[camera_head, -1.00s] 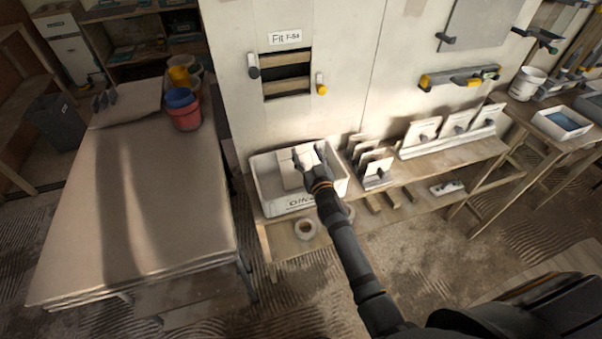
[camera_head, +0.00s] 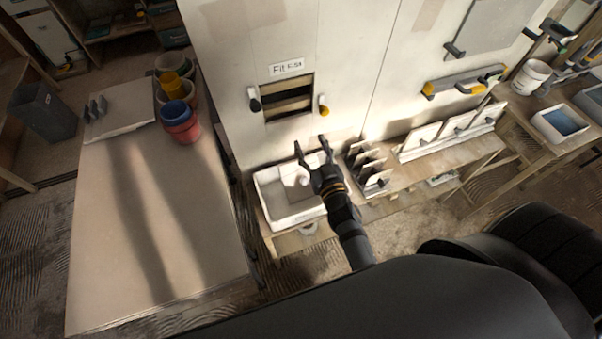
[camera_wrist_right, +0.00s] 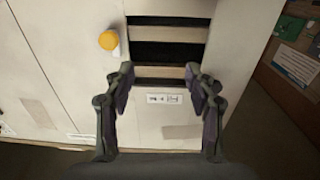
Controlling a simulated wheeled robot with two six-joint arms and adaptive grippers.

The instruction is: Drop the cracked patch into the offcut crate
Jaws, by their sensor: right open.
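The white offcut crate (camera_head: 291,219) stands on the low wooden bench against the wall. A pale flat piece with a small round knob, seemingly the cracked patch (camera_head: 292,182), lies inside the crate in the head view. My right arm partly covers it, and no crack can be made out. My right gripper (camera_head: 311,145) is open and empty above the crate's right back part, fingers pointing toward the wall. In the right wrist view the open fingers (camera_wrist_right: 158,74) frame the wall opening, with nothing between them. My left gripper is not in view.
The wall opening (camera_head: 288,98) with wooden slats lies behind the crate, a label above and a latch on each side. Patch panels stand in a rack (camera_head: 368,168) right of the crate. A board-topped table (camera_head: 160,220) with buckets (camera_head: 181,122) stands left.

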